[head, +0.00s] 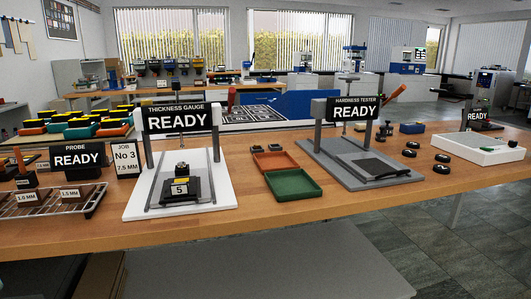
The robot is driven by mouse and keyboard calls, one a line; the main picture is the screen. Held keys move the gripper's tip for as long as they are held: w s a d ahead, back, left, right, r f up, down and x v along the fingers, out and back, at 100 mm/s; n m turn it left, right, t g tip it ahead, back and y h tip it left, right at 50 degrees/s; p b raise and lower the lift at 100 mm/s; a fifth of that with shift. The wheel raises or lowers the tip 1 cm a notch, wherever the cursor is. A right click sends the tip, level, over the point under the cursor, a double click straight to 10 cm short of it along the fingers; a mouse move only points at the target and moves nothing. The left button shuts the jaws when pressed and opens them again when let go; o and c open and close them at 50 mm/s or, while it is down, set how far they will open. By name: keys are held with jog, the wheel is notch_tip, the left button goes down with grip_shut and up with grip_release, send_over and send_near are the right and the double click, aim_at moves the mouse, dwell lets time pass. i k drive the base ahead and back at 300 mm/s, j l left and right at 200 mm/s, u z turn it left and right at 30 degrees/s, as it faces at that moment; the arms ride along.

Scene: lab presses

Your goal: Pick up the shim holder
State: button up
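No object is labelled as the shim holder, and I cannot tell for certain which one it is. A small black holder-like block with a knob and a label reading 5 (180,187) sits upright on the white base of the thickness gauge (215,203), under its READY sign. At the far left, dark blocks with knobs stand by a wire rack (75,207), with labels reading 1.0 mm (30,198) and 1.5 mm (70,193). My gripper does not show in the head view.
The hardness tester (335,165) stands right of the green tray (294,184) and brown tray (275,161). A job card reading No 3, 7.5 mm (125,159) stands left of the gauge. Black round pieces (441,169) lie near a white tray (485,151). The wooden table's front strip (260,230) is clear.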

aim_at(72, 194)
jog(key=u, duration=1.3)
